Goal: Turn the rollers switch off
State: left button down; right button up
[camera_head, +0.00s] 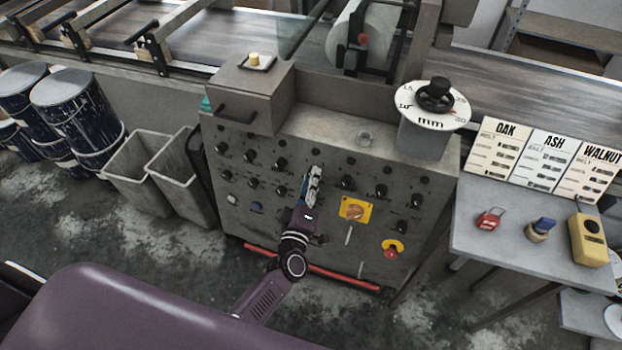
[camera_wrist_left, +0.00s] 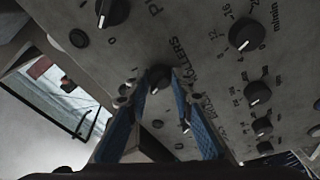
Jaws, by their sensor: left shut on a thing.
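The control panel (camera_head: 325,222) is a grey metal cabinet front with several black knobs. In the left wrist view, the rollers switch (camera_wrist_left: 158,74) is a black knob beside the printed word ROLLERS, with marks 1 and 0 near it. My left gripper (camera_head: 314,172) reaches up to the panel, and its blue fingers close around this knob in the left wrist view (camera_wrist_left: 163,86). The fingers hide part of the knob, so I cannot read its pointer clearly. In the head view the knob is hidden behind the gripper. My right gripper is out of view.
Other knobs such as the one marked m/min (camera_wrist_left: 246,32) sit close by. A yellow-plated switch (camera_head: 355,210) and a red emergency button (camera_head: 391,251) are right of my gripper. A side table (camera_head: 480,245) holds a padlock and cards. Bins (camera_head: 140,165) stand at left.

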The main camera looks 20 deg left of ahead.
pick_arm(q)
jog(key=shift+n, duration=0.7)
jog(key=c, duration=1.7)
grip_release()
jog(key=s, duration=0.4)
jog(key=s+d, duration=0.1)
jog(key=s, duration=0.3)
jog(key=s+r, duration=0.1)
jog(key=s, duration=0.3)
jog(key=shift+d, duration=0.15)
jog(key=shift+f, duration=0.1)
